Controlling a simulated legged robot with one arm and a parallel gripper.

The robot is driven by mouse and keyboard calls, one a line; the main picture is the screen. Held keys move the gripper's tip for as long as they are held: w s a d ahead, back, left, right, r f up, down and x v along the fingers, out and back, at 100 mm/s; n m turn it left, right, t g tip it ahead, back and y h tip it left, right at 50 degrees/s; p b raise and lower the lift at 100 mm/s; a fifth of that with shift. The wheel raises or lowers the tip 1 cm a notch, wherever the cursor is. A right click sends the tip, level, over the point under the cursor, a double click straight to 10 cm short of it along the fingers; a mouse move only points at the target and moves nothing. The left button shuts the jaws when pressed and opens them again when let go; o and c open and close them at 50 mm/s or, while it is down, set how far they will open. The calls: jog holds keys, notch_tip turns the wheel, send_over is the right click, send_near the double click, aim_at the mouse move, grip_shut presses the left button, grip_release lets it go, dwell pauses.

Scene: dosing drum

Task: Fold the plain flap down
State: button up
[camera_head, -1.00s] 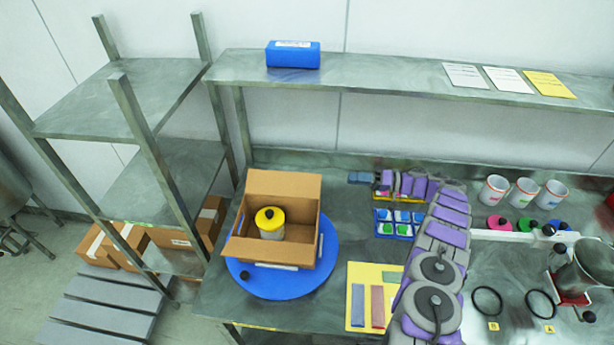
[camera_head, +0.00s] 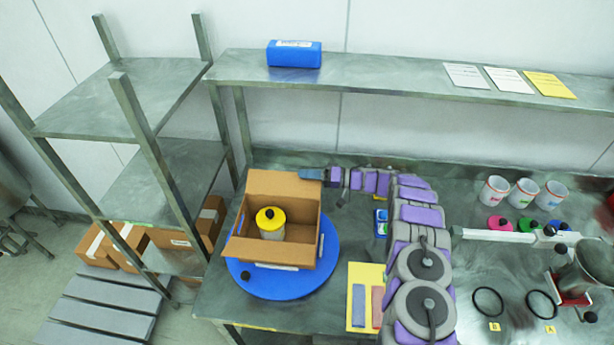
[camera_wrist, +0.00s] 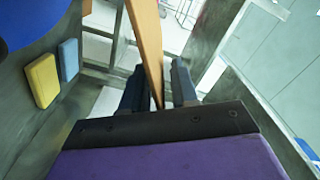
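An open cardboard box (camera_head: 297,254) sits on a blue round turntable (camera_head: 328,262). A white container with a yellow lid (camera_head: 270,215) stands inside it. The box's back flap (camera_head: 275,185) stands up, leaning back, with no marking visible. The front flap (camera_head: 262,252) is folded outward. My gripper (camera_head: 308,174) is at the back flap's upper right corner. In the wrist view my gripper (camera_wrist: 158,72) is open, with a brown cardboard edge (camera_wrist: 150,45) running between its fingers. Gaps show on both sides of the edge.
A metal shelf (camera_head: 400,75) runs above the back of the table. Cups (camera_head: 525,192) and a scale-like stand (camera_head: 575,298) are at right.

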jog(key=shift+a, duration=0.1)
jog(key=shift+c, duration=0.2)
grip_shut()
dwell(1.3)
